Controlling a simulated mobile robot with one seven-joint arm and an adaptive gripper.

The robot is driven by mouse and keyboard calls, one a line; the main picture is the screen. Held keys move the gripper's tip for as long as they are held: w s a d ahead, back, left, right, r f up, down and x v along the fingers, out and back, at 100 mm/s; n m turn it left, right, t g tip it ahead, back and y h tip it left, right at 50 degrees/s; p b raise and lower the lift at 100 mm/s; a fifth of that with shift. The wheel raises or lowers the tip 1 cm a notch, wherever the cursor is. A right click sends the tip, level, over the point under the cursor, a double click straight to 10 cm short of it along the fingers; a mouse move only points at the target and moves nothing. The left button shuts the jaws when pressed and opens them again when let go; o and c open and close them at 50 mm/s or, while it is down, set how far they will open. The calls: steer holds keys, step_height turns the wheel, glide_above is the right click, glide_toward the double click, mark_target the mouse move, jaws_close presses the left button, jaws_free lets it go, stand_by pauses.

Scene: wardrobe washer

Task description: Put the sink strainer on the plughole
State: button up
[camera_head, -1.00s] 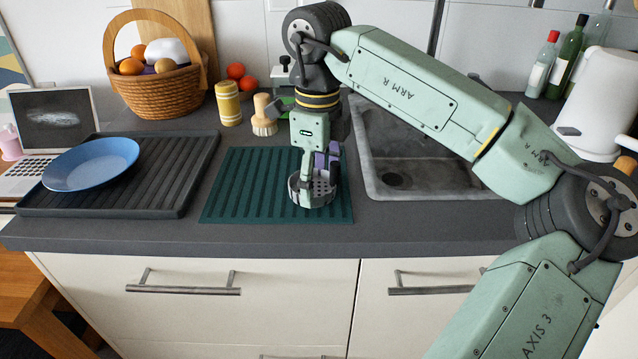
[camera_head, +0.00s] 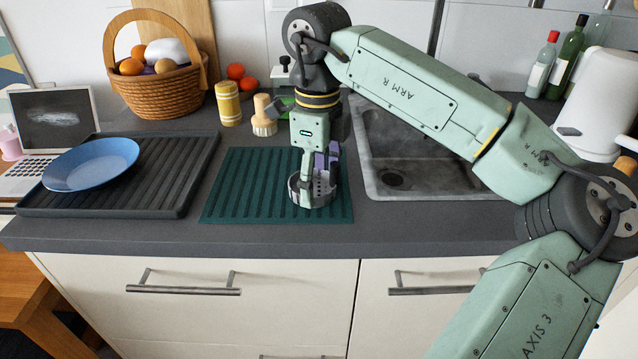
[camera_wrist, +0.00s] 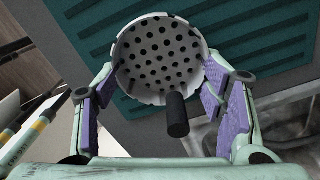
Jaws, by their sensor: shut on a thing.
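The sink strainer (camera_head: 326,190) is a round, pale grey metal cup with holes, resting on or just above the right part of the green ribbed mat. In the wrist view the strainer (camera_wrist: 158,58) shows its perforated floor, with a dark upright knob in front. My gripper (camera_head: 314,188) points down over it. Its purple-padded fingers (camera_wrist: 158,82) are shut on the strainer, one at each side. The plughole (camera_head: 391,180) is a dark round spot in the grey sink basin, to the right of my gripper. My fingers hide part of the strainer.
The green mat (camera_head: 240,190) lies left of the sink (camera_head: 440,185). A dark drying tray (camera_head: 175,185) with a blue plate (camera_head: 92,164) is farther left. A brush (camera_head: 264,115) and yellow jar (camera_head: 228,103) stand behind the mat. The sink's raised rim lies between strainer and plughole.

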steer(key=shift+r+p, duration=1.8)
steer(key=shift+r, duration=0.75)
steer(key=shift+f, duration=0.1)
